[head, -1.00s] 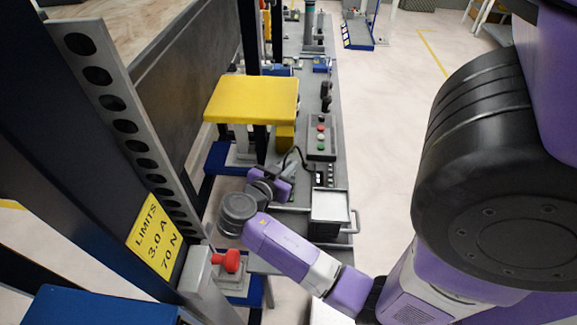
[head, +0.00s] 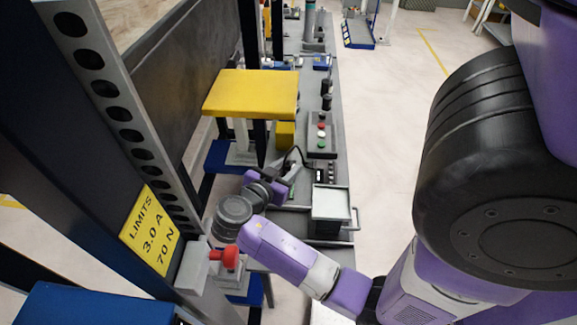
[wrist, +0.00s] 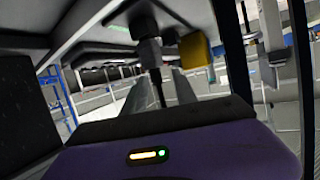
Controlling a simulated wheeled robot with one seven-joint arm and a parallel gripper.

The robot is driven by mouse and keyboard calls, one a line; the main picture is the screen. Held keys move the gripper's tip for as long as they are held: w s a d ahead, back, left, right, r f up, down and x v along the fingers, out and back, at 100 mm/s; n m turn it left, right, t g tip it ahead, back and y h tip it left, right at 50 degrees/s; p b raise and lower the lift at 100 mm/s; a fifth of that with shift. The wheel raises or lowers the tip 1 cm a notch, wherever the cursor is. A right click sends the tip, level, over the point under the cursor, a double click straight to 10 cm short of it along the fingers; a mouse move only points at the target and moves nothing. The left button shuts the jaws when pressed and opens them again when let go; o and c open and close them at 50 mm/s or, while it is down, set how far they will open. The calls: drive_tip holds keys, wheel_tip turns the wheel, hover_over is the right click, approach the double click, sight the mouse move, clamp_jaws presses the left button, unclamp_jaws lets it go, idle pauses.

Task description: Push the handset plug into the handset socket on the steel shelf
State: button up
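In the wrist view my gripper (wrist: 160,74) has its two fingers on either side of a grey plug (wrist: 150,53), which I take as the handset plug. The fingers look closed on it, and a black cable hangs down between them. A dark round part (wrist: 143,25) sits directly above the plug, under a grey plate (wrist: 85,18); I cannot tell whether it is the socket or whether they are joined. In the head view my gripper (head: 290,172) is low beside the bench, with a black cable arching over it. The socket is not clearly visible there.
A yellow-topped stand (head: 252,93) rises behind my gripper, with a yellow block (head: 285,134) beside it. A button box (head: 321,135) and a grey tray (head: 331,202) are on the bench. A red knob (head: 230,257) and dark uprights are close at left.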

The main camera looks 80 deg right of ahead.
drive_tip(key=v, duration=0.6)
drive_tip(key=shift+b, duration=0.45)
